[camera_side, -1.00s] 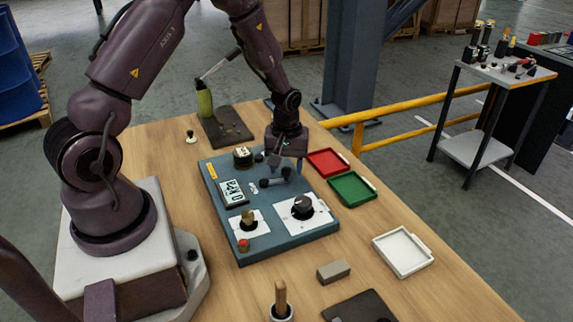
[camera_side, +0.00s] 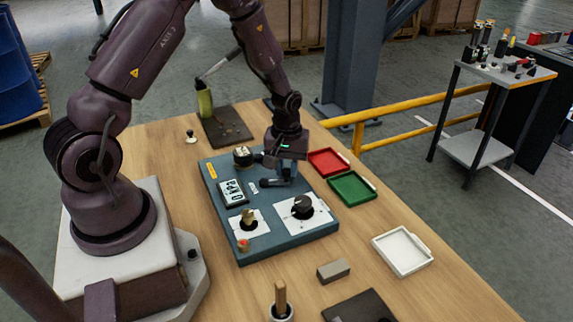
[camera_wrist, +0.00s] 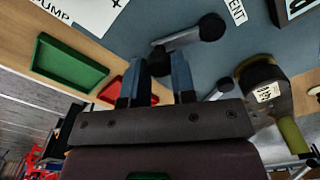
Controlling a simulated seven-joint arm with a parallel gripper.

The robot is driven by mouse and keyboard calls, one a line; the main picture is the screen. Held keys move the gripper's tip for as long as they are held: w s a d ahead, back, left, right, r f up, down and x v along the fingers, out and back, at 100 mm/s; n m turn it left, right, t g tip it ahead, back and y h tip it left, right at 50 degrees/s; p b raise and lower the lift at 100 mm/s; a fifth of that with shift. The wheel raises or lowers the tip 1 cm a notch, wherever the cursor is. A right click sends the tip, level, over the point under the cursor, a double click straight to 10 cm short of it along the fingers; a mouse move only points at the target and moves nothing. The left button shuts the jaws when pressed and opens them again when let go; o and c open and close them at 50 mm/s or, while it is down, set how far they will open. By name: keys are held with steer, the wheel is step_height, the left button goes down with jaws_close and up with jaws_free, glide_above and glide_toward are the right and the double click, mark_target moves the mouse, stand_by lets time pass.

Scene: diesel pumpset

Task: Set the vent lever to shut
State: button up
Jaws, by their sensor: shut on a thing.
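The vent lever (camera_wrist: 180,40) is a grey bar with black round ends, lying on the blue-grey panel (camera_side: 225,222). In the wrist view one round end shows clear beside the VENT label (camera_wrist: 236,10), and the other end lies between my fingers. My gripper (camera_wrist: 160,82) has a blue finger on each side of that dark end and is shut on it. Which position the lever is set to cannot be read.
A capped round fitting (camera_side: 243,155) stands close to my gripper on the panel. Black (camera_side: 302,206) and brass (camera_side: 248,217) knobs are nearer the front. Red (camera_side: 328,162) and green (camera_side: 352,189) trays lie right of the panel. A white tray (camera_side: 403,251) lies farther forward.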

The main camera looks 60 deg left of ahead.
steer(key=d+m, duration=0.1)
steer(key=m, duration=0.1)
steer(key=s+d+m, duration=0.1)
steer(key=m, duration=0.2)
steer(key=shift+s+d, duration=0.1)
steer(key=shift+s, duration=0.1)
steer(key=shift+s+d+m, duration=0.2)
steer(key=shift+s+m, duration=0.15)
steer(key=shift+m, duration=0.5)
steer(key=shift+s+d+m, duration=0.25)
steer(key=shift+s+m, duration=0.05)
steer(key=shift+m, duration=0.6)
steer(key=shift+s+d+m, duration=0.2)
steer(key=shift+s+m, duration=0.15)
steer(key=shift+m, duration=0.5)
steer(key=o, duration=0.9)
step_height(320, 180, up, 13)
steer(key=shift+r, duration=0.1)
